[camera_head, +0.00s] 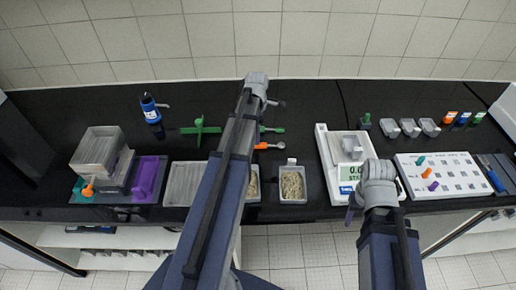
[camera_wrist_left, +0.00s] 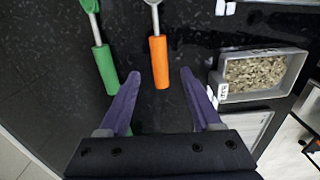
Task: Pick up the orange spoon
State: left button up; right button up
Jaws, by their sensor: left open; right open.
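The orange spoon (camera_head: 270,146) lies on the black bench, partly hidden by my left arm in the head view. In the left wrist view its orange handle (camera_wrist_left: 159,62) points toward my left gripper (camera_wrist_left: 161,76). The gripper is open, with one purple finger on each side of the handle's near end in the picture; the height gap cannot be told, and nothing is gripped. A green spoon (camera_wrist_left: 105,70) lies to the left of it, outside the fingers. My right gripper (camera_head: 375,195) is open and empty by the front of the balance.
A grey tray of grains (camera_wrist_left: 262,72) sits close to the right finger.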

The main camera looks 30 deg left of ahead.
aim_at(265, 146)
pick_arm(q)
jog(key=shift+w+d+f+b, duration=0.15)
jog(key=shift+f+b, duration=2.5)
jog(key=shift+r, duration=0.1)
grip_shut()
